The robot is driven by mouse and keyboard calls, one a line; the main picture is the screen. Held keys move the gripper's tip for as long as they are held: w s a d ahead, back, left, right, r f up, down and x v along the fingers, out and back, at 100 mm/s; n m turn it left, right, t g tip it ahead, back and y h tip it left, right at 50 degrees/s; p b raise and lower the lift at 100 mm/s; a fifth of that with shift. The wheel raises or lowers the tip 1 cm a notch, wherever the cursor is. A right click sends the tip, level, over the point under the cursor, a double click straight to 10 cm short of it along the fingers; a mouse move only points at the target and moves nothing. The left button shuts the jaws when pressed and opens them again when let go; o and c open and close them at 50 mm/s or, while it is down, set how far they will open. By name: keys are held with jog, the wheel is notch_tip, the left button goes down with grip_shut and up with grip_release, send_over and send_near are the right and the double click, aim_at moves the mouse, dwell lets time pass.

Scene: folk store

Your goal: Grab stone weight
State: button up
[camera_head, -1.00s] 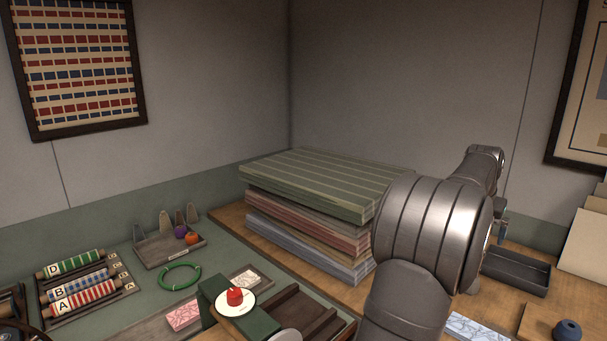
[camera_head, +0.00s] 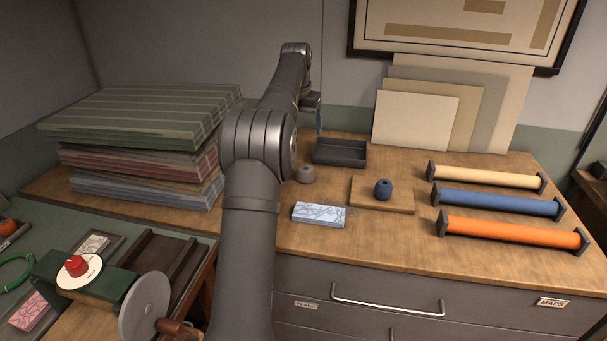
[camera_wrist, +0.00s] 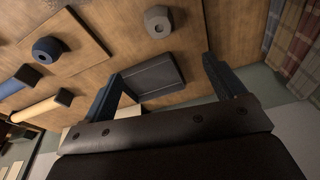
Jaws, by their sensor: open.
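The stone weight (camera_head: 306,173) is a small grey round piece with a hole in its top. It stands on the wooden counter just right of my arm, in front of a dark tray. In the wrist view the grey weight (camera_wrist: 158,21) is near the top, beyond the fingertips. My gripper (camera_wrist: 163,68) is open and empty, its two blue-grey fingers spread wide with the tray showing between them. In the head view my gripper (camera_head: 317,108) is mostly hidden behind the arm, raised above the counter and apart from the weight.
The dark tray (camera_head: 340,153) looks empty. A blue weight-like piece (camera_head: 383,190) stands on a wooden board (camera_head: 405,206). A patterned blue-white block (camera_head: 319,215) lies in front. Stacked fabrics (camera_head: 140,140) are left; yellow, blue and orange rolls (camera_head: 512,231) lie right.

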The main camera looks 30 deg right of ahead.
aim_at(305, 169)
jog(key=shift+m+g+y, duration=0.3)
jog(key=shift+g, duration=0.1)
jog(key=d+f, duration=0.1)
jog(key=f, duration=0.5)
jog(key=w+d+f, duration=0.1)
jog(key=f, duration=0.6)
jog(key=w+d+f, duration=0.1)
jog(key=f, duration=0.5)
jog(key=shift+w+f, duration=0.15)
jog(key=c, duration=1.4)
